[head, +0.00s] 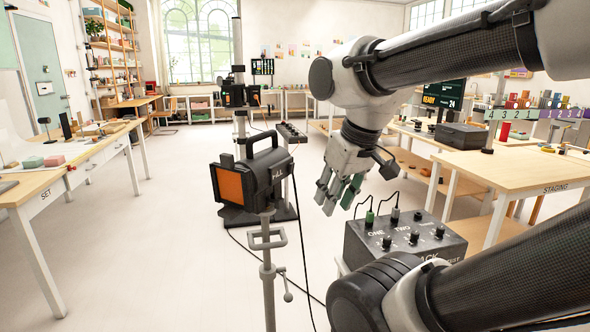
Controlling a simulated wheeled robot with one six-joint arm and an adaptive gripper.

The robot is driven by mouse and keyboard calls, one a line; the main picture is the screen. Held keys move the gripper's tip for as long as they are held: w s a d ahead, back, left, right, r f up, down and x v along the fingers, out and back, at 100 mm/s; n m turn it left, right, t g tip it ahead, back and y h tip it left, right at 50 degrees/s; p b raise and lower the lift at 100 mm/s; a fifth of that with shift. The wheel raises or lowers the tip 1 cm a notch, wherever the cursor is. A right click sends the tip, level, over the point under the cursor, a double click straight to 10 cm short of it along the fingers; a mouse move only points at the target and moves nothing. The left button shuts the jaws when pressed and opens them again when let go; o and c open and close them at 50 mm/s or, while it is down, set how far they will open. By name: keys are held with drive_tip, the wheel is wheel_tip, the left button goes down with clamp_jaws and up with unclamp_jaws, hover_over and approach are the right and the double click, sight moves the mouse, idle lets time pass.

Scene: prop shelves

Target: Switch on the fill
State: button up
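A lamp head (247,180) with an orange front panel and a top handle stands on a grey stand, left of centre in the head view. The lettering on its side is partly cut off from view and seems to read "ILL". A dark control box (440,243) sits at lower right, with "ONE" and "TWO" on top, several knobs and plugged cables. My gripper (338,204) points down between the lamp and the box, apart from both. Its green-padded fingers look parted, with nothing seen between them.
A second lamp (238,95) stands on a pole behind. Cables lie on the floor around the stand. The staging table (540,172) is at right, the set table (70,165) at left. Open floor (140,240) lies left of the lamp.

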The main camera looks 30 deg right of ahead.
drive_tip(key=shift+s+d+f, duration=0.1)
drive_tip(key=shift+d+f, duration=0.05)
drive_tip(key=shift+d, duration=0.2)
drive_tip(key=c, duration=0.3)
drive_tip(key=d+m, duration=0.1)
drive_tip(key=w+d+m, duration=0.1)
drive_tip(key=d, duration=0.1)
drive_tip(key=w+d+r+m, duration=0.1)
drive_tip(key=shift+w+d+m+g, duration=0.1)
drive_tip(key=shift+d+m+g, duration=0.05)
drive_tip(key=shift+m+g, duration=0.25)
clamp_jaws()
drive_tip(key=w+d+r+m+y, duration=0.1)
drive_tip(key=w+r+m, duration=0.3)
drive_tip(key=m, duration=0.9)
drive_tip(key=w+d+r+m, duration=0.2)
drive_tip(key=w+r+m, duration=0.2)
drive_tip(key=m, duration=0.9)
drive_tip(key=shift+w+d+r+m+t+y, duration=0.2)
drive_tip(key=shift+w+d+m+t+y, duration=0.05)
drive_tip(key=shift+m+t+y, duration=0.15)
